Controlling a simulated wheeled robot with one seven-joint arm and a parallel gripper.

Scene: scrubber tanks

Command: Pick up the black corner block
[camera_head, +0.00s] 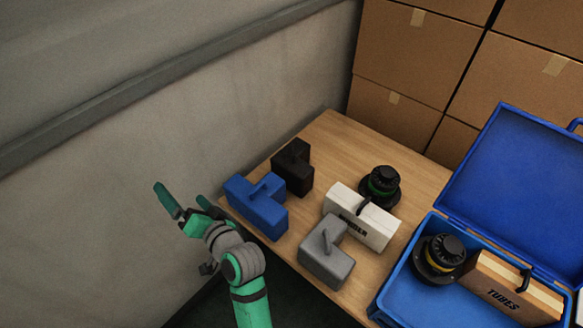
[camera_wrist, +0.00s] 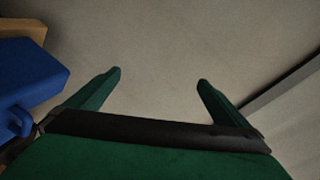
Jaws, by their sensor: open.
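The black corner block (camera_head: 294,168) stands on the wooden table at its far left part, behind the blue corner block (camera_head: 257,207). It is partly hidden by the blue block and is not visible in the wrist view. My gripper (camera_head: 180,197) is open and empty, off the left edge of the table, to the left of the blue block. In the wrist view my two green fingers (camera_wrist: 159,80) are spread apart with only the pale wall between and beyond them. The blue block (camera_wrist: 28,72) shows at the left edge there.
On the table (camera_head: 339,128) are a grey corner block (camera_head: 327,255), a white labelled box (camera_head: 375,222) and a black round knobbed object (camera_head: 381,187). An open blue case (camera_head: 388,300) holds a similar knobbed object and a "TUBES" box. Cardboard boxes (camera_head: 415,55) stand behind; a wall (camera_head: 150,150) is left.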

